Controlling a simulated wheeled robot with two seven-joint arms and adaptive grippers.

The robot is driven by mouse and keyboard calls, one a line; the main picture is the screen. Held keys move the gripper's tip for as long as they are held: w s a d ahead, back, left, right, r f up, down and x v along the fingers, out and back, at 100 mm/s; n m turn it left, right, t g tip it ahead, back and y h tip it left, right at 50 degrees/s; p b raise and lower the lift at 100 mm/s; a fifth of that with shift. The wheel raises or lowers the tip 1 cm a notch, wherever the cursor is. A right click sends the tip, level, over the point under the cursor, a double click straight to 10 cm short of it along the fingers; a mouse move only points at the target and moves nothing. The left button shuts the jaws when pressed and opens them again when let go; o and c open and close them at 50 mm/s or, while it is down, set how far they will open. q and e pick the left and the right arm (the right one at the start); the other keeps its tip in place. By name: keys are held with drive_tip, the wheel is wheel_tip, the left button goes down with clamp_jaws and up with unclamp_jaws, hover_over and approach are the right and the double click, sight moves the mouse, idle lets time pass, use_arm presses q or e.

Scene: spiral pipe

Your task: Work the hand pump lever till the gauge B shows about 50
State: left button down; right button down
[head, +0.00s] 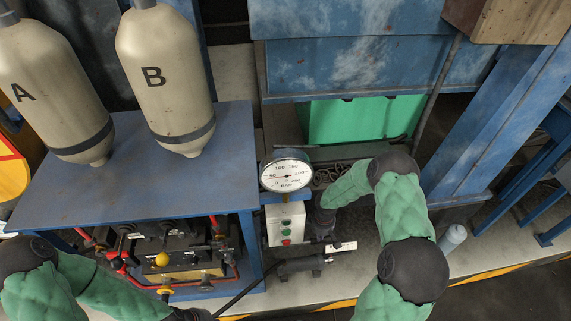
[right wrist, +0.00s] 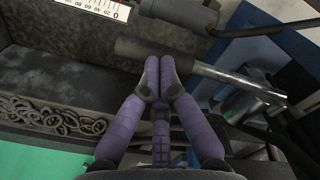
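The round white gauge (head: 286,174), marked BAR, stands on a grey post box. Its thin needle seems to point left, near the 50 mark, but it is too small to read surely. My left gripper (head: 190,315) is at the rod's lower end, mostly cut off by the frame edge. My right gripper (head: 324,217) is beside the gauge post; in the right wrist view its purple fingers (right wrist: 158,75) are together, over a grey bar (right wrist: 225,76).
Tanks A (head: 55,90) and B (head: 165,80) stand on a blue table (head: 150,190) at left. Below are red pipes and a yellow-knobbed valve panel (head: 180,265). A green bin (head: 365,118) and blue beams are behind.

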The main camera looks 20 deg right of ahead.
wheel_tip(320, 180, up, 6)
drive_tip(key=p, duration=0.4)
drive_tip(key=shift+d, duration=0.15)
drive_tip(key=shift+f, duration=0.15)
idle(1.8)
drive_tip(key=shift+s+f+b, duration=0.1)
drive_tip(key=shift+f+b, duration=3.3)
drive_tip(key=shift+f, duration=0.35)
